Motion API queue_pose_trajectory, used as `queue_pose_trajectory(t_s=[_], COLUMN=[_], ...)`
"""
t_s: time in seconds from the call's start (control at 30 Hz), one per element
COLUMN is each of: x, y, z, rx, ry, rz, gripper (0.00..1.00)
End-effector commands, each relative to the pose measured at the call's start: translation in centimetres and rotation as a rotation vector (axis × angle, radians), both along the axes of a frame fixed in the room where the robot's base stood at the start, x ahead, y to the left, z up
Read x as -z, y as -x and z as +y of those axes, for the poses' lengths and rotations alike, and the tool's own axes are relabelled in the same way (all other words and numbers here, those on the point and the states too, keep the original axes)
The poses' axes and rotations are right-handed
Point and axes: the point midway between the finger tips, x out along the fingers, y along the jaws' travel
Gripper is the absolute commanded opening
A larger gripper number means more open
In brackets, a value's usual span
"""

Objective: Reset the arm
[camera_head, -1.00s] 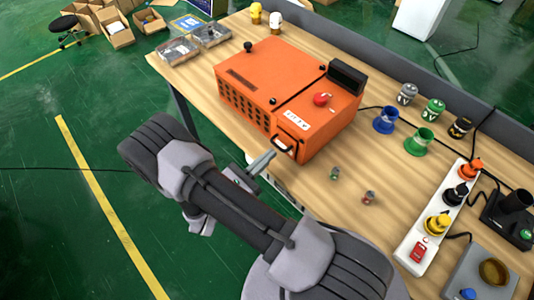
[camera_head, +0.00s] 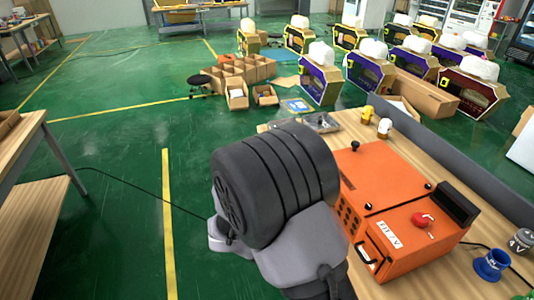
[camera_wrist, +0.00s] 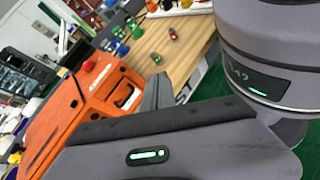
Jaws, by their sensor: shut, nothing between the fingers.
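My arm fills the middle of the head view, and its raised dark joint hides my gripper there. In the wrist view my gripper (camera_wrist: 158,80) shows as shut grey fingers pointing up over the scene, with nothing held. The orange machine (camera_head: 385,182) stands on the wooden table, to the right of my arm in the head view. It also shows in the wrist view (camera_wrist: 62,122), left of my fingers. The fingers appear apart from the machine, though their exact distance from it cannot be told.
A second wooden table (camera_head: 35,195) is at the left, with open green floor (camera_head: 120,225) between. Cardboard boxes (camera_head: 237,95) and large perfume-shaped displays (camera_head: 320,75) stand farther back.

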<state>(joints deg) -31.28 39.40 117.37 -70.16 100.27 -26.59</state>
Motion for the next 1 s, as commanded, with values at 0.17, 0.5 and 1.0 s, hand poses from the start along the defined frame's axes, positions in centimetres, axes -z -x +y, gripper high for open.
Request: queue_pose_trajectory(t_s=[0.17, 0.5, 1.0], x=[-4.6, -12.3, -13.5], y=[4.6, 6.2, 6.1], z=[0.1, 4.0, 4.3], rx=[0.462, 1.060, 1.106], ry=[-0.471, -1.143, -1.210], rz=[-0.429, -1.238, -1.318], gripper=[0.00, 0.00, 0.00])
